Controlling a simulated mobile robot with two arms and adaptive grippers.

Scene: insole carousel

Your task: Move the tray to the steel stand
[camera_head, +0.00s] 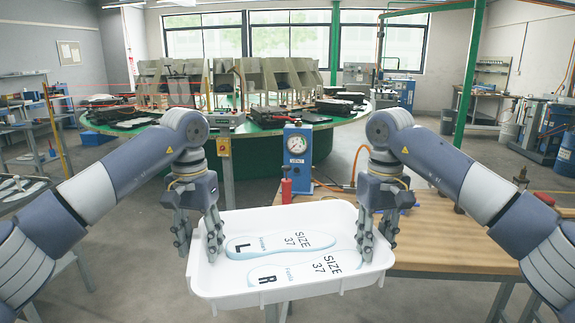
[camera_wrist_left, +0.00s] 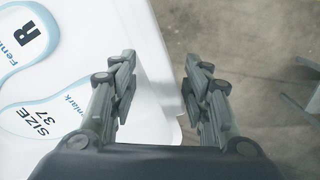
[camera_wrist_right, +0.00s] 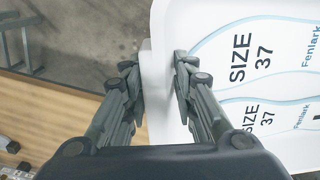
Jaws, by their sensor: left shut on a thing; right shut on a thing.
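The white tray (camera_head: 290,219) is in the front middle of the head view, held between my two grippers. Two insoles lie in it, one marked L (camera_head: 262,245) and one marked R (camera_head: 300,276), both SIZE 37. My left gripper (camera_head: 198,245) is shut on the tray's left wall, which shows between its fingers in the left wrist view (camera_wrist_left: 165,75). My right gripper (camera_head: 377,245) is shut on the right wall, seen in the right wrist view (camera_wrist_right: 155,80). The tray looks roughly level. I cannot make out which thing is the steel stand.
A wooden workbench (camera_head: 440,243) is behind and right of the tray, with a blue gauge unit (camera_head: 297,158) and a red-handled tool (camera_head: 286,187) on it. A round green carousel table (camera_head: 240,131) stands further back. Bare grey floor (camera_head: 140,270) shows at the left.

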